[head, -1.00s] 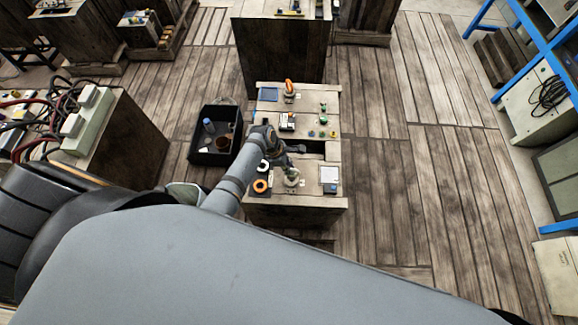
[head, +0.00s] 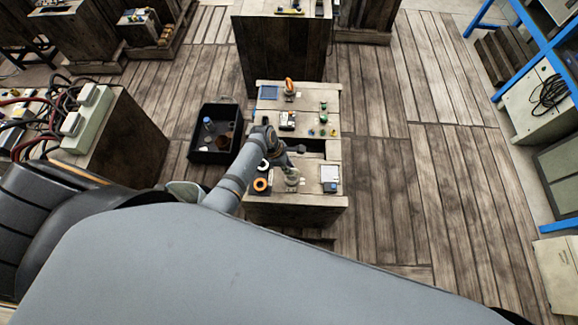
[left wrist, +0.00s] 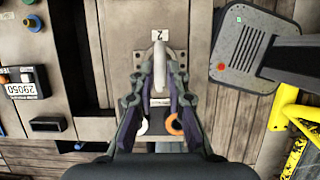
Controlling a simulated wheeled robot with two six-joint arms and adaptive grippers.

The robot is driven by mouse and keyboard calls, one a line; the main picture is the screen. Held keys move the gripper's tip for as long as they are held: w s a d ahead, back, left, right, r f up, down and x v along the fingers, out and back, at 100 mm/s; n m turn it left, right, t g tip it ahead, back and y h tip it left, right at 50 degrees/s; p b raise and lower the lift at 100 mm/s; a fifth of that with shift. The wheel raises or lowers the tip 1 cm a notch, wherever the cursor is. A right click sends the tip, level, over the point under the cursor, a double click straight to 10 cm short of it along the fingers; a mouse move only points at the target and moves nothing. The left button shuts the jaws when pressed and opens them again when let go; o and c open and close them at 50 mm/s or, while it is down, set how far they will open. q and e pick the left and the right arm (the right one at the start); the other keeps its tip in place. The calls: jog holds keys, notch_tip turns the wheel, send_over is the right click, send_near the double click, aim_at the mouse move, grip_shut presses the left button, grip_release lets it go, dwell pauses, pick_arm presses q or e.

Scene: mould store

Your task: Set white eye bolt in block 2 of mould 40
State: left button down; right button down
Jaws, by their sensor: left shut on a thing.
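My left gripper (left wrist: 160,78) is shut on the white eye bolt (left wrist: 159,62), whose pale upper part shows between the fingertips in the left wrist view. The eye bolt is over a grey plate with holes, below a label marked 2 (left wrist: 157,35); I cannot tell whether it is seated in the block. In the head view the pale eye bolt (head: 292,176) is at the near part of the wooden mould bench (head: 315,198), under my left gripper. An orange eye bolt (head: 289,86) stands at its far end. My right gripper is not in view.
An orange ring (head: 260,184) lies at the bench's near left, and a white pad (head: 329,173) at its near right. A counter box (left wrist: 25,82) and green knobs (head: 323,106) are farther along. A black bin (head: 207,155) stands left. Floor at right is clear.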

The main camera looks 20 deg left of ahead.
pick_arm(q)
jog(key=shift+f, duration=0.45)
dwell(0.3)
jog(key=c, duration=1.3)
grip_release()
jog(key=shift+o, duration=0.2)
jog(key=v, duration=1.2)
